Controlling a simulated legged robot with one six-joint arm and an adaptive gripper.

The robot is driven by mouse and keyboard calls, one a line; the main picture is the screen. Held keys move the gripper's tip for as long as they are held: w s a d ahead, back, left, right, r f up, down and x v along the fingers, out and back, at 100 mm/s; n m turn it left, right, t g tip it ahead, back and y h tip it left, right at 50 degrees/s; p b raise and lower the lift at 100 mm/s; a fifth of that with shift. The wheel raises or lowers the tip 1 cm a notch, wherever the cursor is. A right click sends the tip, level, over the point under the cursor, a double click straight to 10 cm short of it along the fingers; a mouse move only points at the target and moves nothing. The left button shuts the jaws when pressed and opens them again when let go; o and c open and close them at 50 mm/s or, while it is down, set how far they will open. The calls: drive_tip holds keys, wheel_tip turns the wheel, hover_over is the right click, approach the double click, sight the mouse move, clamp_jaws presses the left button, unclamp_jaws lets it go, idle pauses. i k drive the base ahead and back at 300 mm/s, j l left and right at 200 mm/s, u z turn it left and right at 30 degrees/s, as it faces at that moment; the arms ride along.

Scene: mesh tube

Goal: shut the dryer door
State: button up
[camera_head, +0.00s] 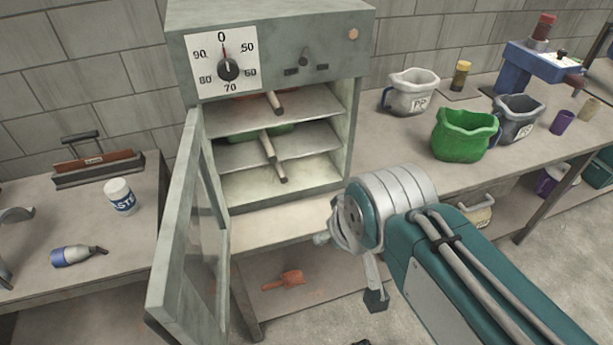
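The dryer (270,20) is a grey cabinet with a round dial on a white scale at its upper front. Its door (190,235) is hinged on the left and stands wide open, swung out toward me. Shelves inside hold scoops or trays with wooden handles (268,148) that point outward. My gripper (368,318) hangs below my wrist, right of the open door and in front of the bench, apart from the door. One finger with a dark pad shows; the other is unclear, so I cannot tell the finger gap. I see nothing held in it.
The left bench (40,235) holds a white tub (120,196), a bottle (78,255) and a rack. The right bench holds a white jug (410,92), a green jug (464,135), a grey jug (518,118) and a blue device (545,62). An orange scoop (284,280) lies on the lower shelf.

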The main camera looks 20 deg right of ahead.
sight(175, 312)
drive_tip(key=k+j+z, duration=0.2)
drive_tip(key=k+j, duration=0.15)
drive_tip(key=j, duration=0.15)
drive_tip(key=j+z, duration=0.1)
drive_tip(key=j, duration=0.3)
drive_tip(key=k+j+z, duration=0.1)
drive_tip(key=j, duration=0.3)
drive_tip(key=k+j+z, duration=0.1)
drive_tip(key=j, duration=0.3)
drive_tip(key=k+z, duration=0.1)
drive_tip(key=k, duration=0.2)
